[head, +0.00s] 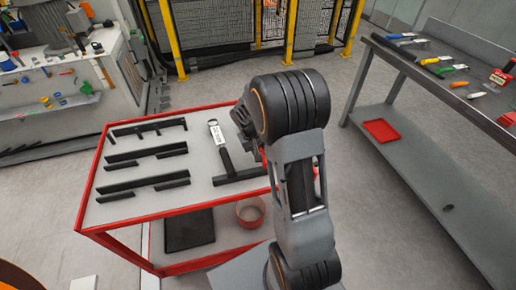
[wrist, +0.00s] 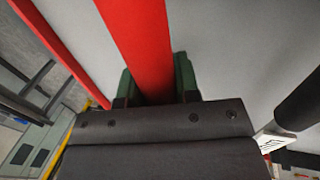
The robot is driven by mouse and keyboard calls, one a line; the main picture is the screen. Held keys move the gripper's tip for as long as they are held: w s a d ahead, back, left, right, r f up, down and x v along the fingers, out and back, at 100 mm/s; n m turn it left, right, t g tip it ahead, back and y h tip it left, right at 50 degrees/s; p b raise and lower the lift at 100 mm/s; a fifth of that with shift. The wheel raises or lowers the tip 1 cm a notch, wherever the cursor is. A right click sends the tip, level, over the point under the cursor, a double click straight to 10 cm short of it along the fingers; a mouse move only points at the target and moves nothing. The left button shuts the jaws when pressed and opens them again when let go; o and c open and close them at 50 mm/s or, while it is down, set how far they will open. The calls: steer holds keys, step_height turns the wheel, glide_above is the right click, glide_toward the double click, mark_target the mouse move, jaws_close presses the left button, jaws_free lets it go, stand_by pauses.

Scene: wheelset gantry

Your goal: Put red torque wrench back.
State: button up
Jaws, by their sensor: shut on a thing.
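The red torque wrench (wrist: 137,35) shows in the wrist view as a straight red bar running between the green fingers of my gripper (wrist: 158,88). My gripper is shut on it, above a pale grey surface. The wrench's ends are out of view or hidden. In the head view my arm covers the gripper and most of what it holds. The red-framed cart (head: 150,217) has a grey top with several black slotted holders (head: 145,157) on its left half. Another black holder (head: 240,176) lies near the arm.
A black-handled tool with a white label (head: 217,133) stands at the holder near my arm. Below, the cart carries a black tray (head: 189,229) and a round container (head: 250,212). A workbench (head: 440,80) with hand tools stands at right. Yellow-posted fencing (head: 290,40) is behind.

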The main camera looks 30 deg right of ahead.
steer(key=shift+f+b, duration=0.5)
steer(key=shift+f, duration=0.05)
steer(key=o, duration=1.1)
steer(key=v, duration=1.4)
steer(key=s+a+t+y, duration=0.1)
steer(key=s+a, duration=0.1)
steer(key=s, duration=0.3)
steer(key=s+a+n+t+y, duration=0.1)
steer(key=s+a, duration=0.2)
steer(key=s, duration=0.3)
steer(key=s+a+r+t+y, duration=0.1)
steer(key=s+a+t, duration=0.1)
steer(key=s, duration=0.3)
steer(key=shift+s+a+n, duration=0.15)
steer(key=shift+a+n, duration=0.15)
steer(key=shift+a, duration=0.25)
